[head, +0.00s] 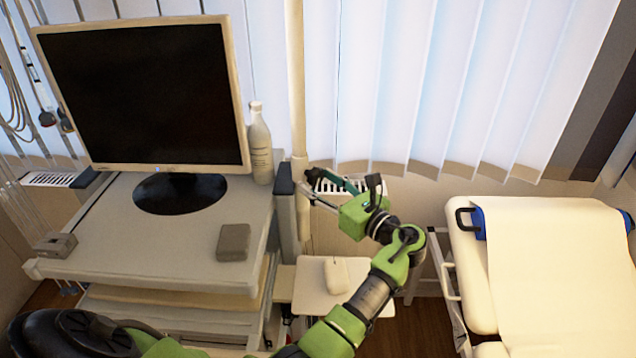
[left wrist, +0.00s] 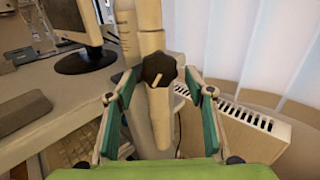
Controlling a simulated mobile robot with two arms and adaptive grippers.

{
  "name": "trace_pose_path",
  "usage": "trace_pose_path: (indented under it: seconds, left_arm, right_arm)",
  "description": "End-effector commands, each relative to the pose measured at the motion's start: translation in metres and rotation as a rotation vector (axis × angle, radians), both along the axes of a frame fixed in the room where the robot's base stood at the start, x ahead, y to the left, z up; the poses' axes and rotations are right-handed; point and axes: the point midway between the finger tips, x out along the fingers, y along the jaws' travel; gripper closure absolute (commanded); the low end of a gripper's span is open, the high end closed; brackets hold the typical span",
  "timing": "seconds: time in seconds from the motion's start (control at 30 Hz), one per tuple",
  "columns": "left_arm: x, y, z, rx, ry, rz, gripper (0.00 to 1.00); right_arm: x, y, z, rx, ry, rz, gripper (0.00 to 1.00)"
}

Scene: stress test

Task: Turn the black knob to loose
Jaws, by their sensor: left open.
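The black knob (left wrist: 158,70) sits on the pale upright pole in the left wrist view, near the top middle. It has a lobed rim and a short white pointer line slanting up to the right. My left gripper (left wrist: 161,84) is open, with one teal-padded finger on each side of the knob and pole. The knob appears just ahead of and between the fingertips; I cannot tell whether they touch it. In the head view my left gripper (head: 328,190) is at the pole, and I cannot make out the knob there. My right gripper is not in view.
The pale pole (head: 297,80) rises beside a cart (head: 110,235) carrying a monitor (head: 145,95), a white bottle (head: 260,145) and a grey box (head: 233,242). A mouse (head: 336,274) lies on a small shelf. A radiator stands behind; a padded bed (head: 560,270) is at right.

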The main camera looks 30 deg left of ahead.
Motion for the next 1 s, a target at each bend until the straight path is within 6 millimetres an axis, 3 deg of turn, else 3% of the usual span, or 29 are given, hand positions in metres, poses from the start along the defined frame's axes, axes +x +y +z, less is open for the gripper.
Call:
trace_pose_path:
  seconds: [0.07, 0.2, 0.63, 1.0]
  left_arm:
    - [0.0, 0.0, 0.0, 0.0, 0.0, 0.0, 0.54]
    - [0.0, 0.0, 0.0, 0.0, 0.0, 0.0, 0.89]
    - [0.001, 0.001, -0.002, -0.005, -0.06, -0.001, 0.89]
    - [0.005, 0.001, -0.006, -0.03, -0.339, -0.001, 0.89]
  right_arm:
    - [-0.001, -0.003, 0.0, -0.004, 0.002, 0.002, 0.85]
    - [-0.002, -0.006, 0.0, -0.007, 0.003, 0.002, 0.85]
    - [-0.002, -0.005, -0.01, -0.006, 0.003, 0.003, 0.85]
    - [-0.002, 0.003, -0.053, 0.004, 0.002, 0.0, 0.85]
